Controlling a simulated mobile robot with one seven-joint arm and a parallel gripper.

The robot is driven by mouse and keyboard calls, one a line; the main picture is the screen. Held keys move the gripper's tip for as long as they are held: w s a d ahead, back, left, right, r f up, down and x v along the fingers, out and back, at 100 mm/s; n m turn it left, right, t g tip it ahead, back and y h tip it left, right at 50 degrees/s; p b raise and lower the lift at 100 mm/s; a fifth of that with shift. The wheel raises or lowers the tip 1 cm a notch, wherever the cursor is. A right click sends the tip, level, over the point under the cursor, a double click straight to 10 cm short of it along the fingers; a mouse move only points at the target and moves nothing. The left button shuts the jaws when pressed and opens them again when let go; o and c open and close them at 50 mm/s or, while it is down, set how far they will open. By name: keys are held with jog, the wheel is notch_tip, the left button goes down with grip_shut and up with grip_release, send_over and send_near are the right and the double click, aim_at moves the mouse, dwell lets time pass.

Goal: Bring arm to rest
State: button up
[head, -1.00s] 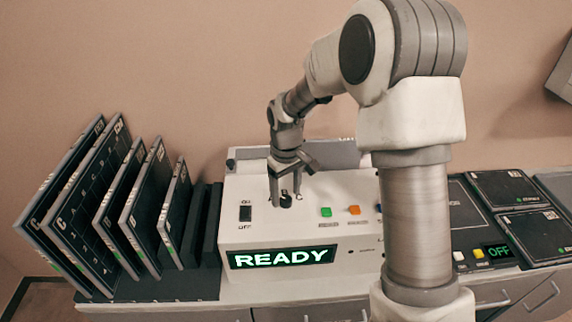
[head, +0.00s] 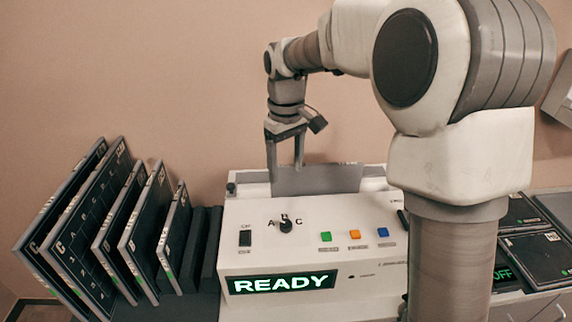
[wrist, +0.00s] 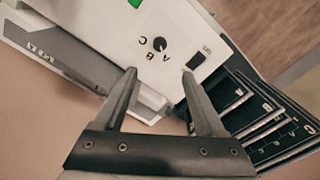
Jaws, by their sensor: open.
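My gripper (head: 285,165) is open and empty. In the head view it hangs fingers down above the back of the white console (head: 240,212), clear of its controls. In the wrist view its two fingers (wrist: 163,85) stand apart with nothing between them. The console carries a black selector knob (head: 286,227) marked A, B and C, also in the wrist view (wrist: 159,43), and a lit display (head: 282,283) reading READY. My upper arm covers the console's right end.
Several dark cassettes (head: 93,225) lean in a rack left of the console. A black on/off switch (head: 245,238) and green (head: 326,237), orange (head: 354,234) and blue (head: 382,232) buttons are on the console. Dark panels (head: 545,256) lie at the right. The space above the console is open.

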jog(key=s+d+r+m+t, duration=0.1)
jog(key=s+d+r, duration=0.2)
jog(key=s+r, duration=0.15)
jog(key=s+d+r+m+t, duration=0.2)
jog(key=s+d+r, duration=0.1)
jog(key=s, duration=0.3)
jog(key=s+d+f+m+t, duration=0.2)
jog(key=s+d+m, duration=0.2)
jog(key=s, duration=1)
jog(key=shift+t, duration=0.3)
